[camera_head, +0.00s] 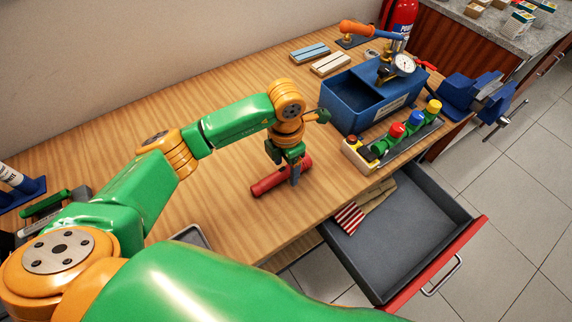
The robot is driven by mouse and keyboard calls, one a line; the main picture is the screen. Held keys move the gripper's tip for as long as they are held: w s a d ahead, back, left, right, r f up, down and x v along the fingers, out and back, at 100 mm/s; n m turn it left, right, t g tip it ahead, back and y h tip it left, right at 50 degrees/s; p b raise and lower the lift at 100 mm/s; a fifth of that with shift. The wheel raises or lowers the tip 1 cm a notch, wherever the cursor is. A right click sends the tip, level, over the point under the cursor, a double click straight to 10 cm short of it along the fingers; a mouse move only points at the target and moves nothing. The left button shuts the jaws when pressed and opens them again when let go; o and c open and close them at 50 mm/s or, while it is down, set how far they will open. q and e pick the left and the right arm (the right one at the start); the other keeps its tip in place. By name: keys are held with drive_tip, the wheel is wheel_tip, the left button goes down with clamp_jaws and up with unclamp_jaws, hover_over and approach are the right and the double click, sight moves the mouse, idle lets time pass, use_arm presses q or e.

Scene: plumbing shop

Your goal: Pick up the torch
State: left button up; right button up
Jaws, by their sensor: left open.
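A red cylinder, which looks like the torch (266,185), lies on the wooden workbench (215,210) near its front edge. My left gripper (295,178) is open and points down over the right part of the red cylinder. Its fingers overlap the cylinder in the picture and hide some of it. I cannot tell whether they touch it. My right gripper is not in view.
A blue toolbox (345,108) stands right of my left gripper, with a rack of colored-handled valves (395,145) before it. An open drawer (415,215) juts out below the bench edge. A blue vise (470,95) sits at the right corner.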

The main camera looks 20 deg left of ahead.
use_arm(q)
drive_tip(key=shift+w+a+f, duration=0.1)
drive_tip(key=shift+w+f, duration=0.1)
drive_tip(key=shift+f, duration=0.25)
drive_tip(key=shift+w+a+f, duration=0.1)
drive_tip(key=shift+w+f, duration=0.05)
drive_tip(key=shift+f, duration=0.3)
drive_tip(key=shift+w+f, duration=0.1)
drive_tip(key=shift+w, duration=0.2)
drive_tip(key=shift+c, duration=0.9)
drive_tip(key=shift+s, duration=0.3)
clamp_jaws()
drive_tip(key=shift+w, duration=0.1)
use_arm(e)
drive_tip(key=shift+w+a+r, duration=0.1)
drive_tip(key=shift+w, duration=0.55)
use_arm(q)
drive_tip(key=shift+w, duration=0.1)
